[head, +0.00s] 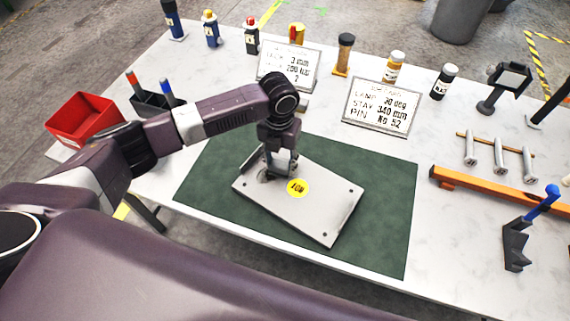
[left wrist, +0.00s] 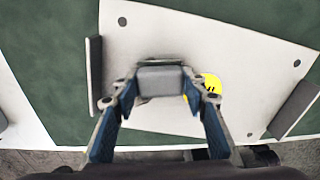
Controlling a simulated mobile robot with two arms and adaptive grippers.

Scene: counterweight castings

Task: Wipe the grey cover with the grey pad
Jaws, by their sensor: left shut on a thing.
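The grey cover (head: 325,211) lies flat and turned at an angle on a dark green mat (head: 385,235). It has small holes near its corners, a yellow round label (head: 298,188) and a raised lip along some edges. It also fills the middle of the left wrist view (left wrist: 225,48). My left gripper (head: 280,168) is over the cover's upper left part, pointing down. In the left wrist view it is shut on the grey pad (left wrist: 162,82), which is at the cover's surface; contact is hard to tell. A dark patch shows beside the gripper. My right gripper is out of view.
Two sign plates (head: 382,106) stand behind the mat, with several bottles at the back. A red bin (head: 84,120) and a dark pen holder (head: 152,104) are at left.

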